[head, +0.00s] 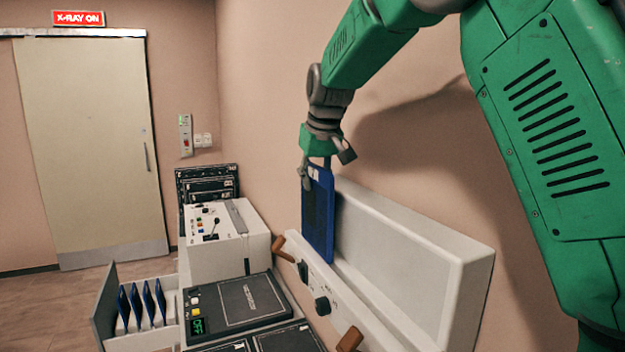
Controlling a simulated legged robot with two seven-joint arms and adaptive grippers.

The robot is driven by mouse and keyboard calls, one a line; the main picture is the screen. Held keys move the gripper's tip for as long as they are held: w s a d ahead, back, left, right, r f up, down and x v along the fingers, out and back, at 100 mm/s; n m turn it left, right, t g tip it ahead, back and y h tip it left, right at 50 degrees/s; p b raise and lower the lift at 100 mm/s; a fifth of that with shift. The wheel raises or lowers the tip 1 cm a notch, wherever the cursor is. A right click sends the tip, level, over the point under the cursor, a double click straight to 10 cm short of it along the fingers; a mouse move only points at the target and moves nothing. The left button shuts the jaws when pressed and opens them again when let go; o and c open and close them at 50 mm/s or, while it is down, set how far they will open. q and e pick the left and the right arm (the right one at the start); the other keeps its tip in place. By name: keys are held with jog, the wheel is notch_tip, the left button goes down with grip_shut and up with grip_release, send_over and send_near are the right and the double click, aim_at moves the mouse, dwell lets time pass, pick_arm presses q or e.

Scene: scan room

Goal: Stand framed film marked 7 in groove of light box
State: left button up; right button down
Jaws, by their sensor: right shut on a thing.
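My right gripper (325,168) is shut on the top edge of a blue framed film (318,215). The film hangs upright at the left end of the white light box (420,262). Its lower edge is at the ledge behind the control front; I cannot tell whether it sits in the groove or just above it. A small white label shows near the film's top, but its number is too small to read. My left gripper is not in view.
An open drawer (103,305) at lower left holds several blue framed films (142,303). A white control console (225,245) and a dark panel unit (240,302) stand left of the light box. Wooden handles (350,340) stick out from its front.

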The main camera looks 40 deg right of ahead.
jog(key=c, duration=1.6)
grip_release()
jog(key=shift+o, duration=0.2)
jog(key=shift+r, duration=0.1)
jog(key=v, duration=1.1)
jog(key=shift+s+r, duration=0.1)
jog(key=shift+r, duration=0.2)
notch_tip(320, 180, up, 6)
